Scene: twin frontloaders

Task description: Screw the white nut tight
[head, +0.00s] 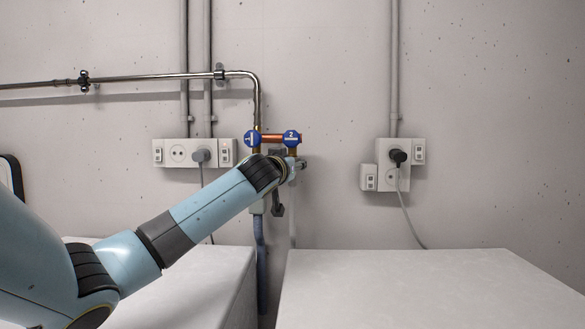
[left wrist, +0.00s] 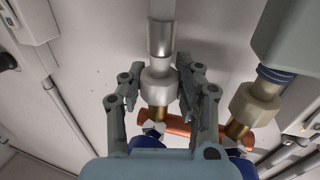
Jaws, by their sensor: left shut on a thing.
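The white nut (left wrist: 158,85) shows pale grey in the left wrist view, with a grey metallic hose end (left wrist: 161,38) beyond it. It is in line with a brass stub below a blue valve knob (left wrist: 147,142). My left gripper (left wrist: 157,92) has one finger on each side of the nut and is shut on it. In the head view my left gripper (head: 291,170) is at the valve marked 2 (head: 292,138), and the arm and gripper hide the nut. I cannot tell how tight the nut is. My right gripper is not in view.
A second nut (left wrist: 254,104) with a large grey hose fitting (left wrist: 291,38) sits close to my gripper, under the valve marked 1 (head: 252,139). A copper pipe (head: 273,138) joins the valves. Two white machine tops (head: 420,290) lie below. Sockets (head: 391,165) flank the taps.

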